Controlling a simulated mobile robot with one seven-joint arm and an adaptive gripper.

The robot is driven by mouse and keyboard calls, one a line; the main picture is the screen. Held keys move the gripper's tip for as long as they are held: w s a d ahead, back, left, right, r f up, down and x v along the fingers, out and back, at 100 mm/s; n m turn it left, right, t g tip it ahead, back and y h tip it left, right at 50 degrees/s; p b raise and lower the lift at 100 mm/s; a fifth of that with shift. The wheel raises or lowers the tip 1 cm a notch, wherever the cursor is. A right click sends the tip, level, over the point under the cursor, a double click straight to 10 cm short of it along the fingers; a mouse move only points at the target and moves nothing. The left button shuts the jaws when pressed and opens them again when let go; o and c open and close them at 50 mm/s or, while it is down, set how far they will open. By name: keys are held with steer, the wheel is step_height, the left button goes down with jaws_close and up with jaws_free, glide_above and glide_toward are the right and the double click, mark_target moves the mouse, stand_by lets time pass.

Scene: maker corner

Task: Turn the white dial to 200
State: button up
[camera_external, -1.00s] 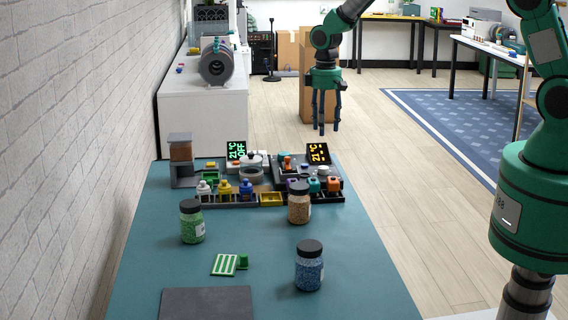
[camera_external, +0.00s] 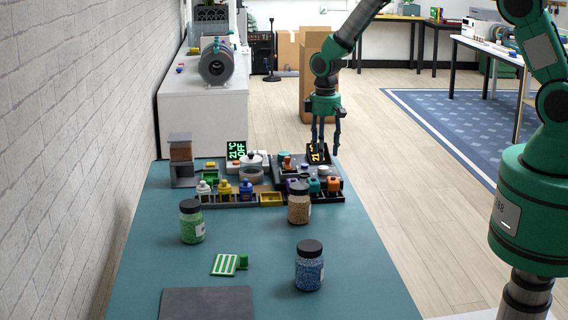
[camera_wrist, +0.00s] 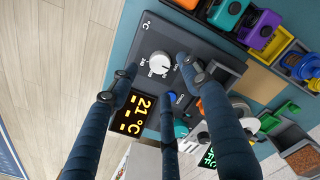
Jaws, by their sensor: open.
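The white dial (camera_wrist: 160,64) is a round knob on a dark panel (camera_wrist: 207,48) with a °C mark and a printed scale around the knob. Small scale figures are hard to read. An amber display (camera_wrist: 135,114) on this panel shows 21 °C with dashes. In the external view the panel's display (camera_external: 314,153) is partly behind my fingers. My gripper (camera_external: 326,150) is open and empty, pointing down above the panel at the table's far right. In the wrist view my gripper's fingertips (camera_wrist: 158,78) are spread around the dial's position, apart from it.
A blue button (camera_wrist: 172,98) sits beside the dial. A second device with a green display (camera_external: 236,150) reading 21 °C OFF stands left. Bins with coloured pots (camera_external: 245,189) line the front.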

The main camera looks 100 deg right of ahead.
mark_target(323, 167)
steer(key=shift+f, duration=2.65)
steer(key=shift+c, duration=0.2)
steer(key=c, duration=1.1)
